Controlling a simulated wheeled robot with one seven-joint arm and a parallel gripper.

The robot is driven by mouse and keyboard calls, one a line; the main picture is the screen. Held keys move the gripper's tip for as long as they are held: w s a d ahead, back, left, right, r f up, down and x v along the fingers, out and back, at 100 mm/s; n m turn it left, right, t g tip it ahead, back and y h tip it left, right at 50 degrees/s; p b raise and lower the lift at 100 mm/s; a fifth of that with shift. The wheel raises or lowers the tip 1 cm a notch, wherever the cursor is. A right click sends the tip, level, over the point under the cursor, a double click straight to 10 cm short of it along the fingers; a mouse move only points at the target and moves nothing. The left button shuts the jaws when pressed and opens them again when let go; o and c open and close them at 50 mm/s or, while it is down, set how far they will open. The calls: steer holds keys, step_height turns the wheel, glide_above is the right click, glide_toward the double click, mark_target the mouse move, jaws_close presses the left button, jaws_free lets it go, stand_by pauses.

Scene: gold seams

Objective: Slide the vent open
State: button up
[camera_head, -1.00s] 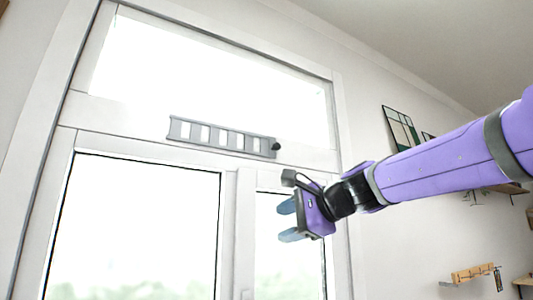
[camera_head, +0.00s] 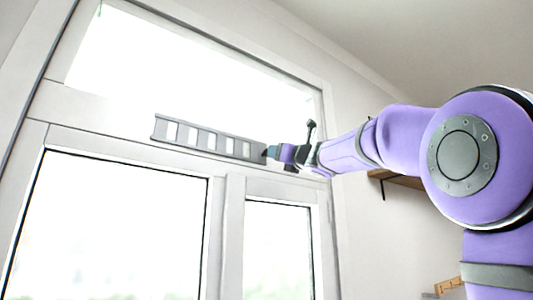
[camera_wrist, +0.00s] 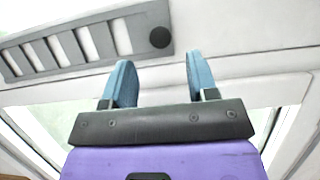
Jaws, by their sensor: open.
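The vent (camera_head: 207,139) is a grey slotted strip on the window frame's crossbar, with several light openings along it. In the wrist view the vent (camera_wrist: 90,44) runs across the upper left, and its dark round knob (camera_wrist: 160,37) sits at its right end. My gripper (camera_head: 268,152) is at the vent's right end in the head view, where it hides the knob. In the wrist view my gripper (camera_wrist: 158,75) is open, its two blue fingers apart and empty. The knob shows between the fingers' directions, beyond the tips and nearer the left one.
The white window frame (camera_head: 224,235) surrounds the panes above and below the crossbar. A wooden shelf (camera_head: 398,180) is on the wall at the right, partly behind my arm. The crossbar right of the knob is bare.

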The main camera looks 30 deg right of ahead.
steer(key=x, duration=0.7)
steer(key=shift+w+r, duration=0.15)
steer(key=shift+w, duration=0.1)
steer(key=shift+c, duration=0.2)
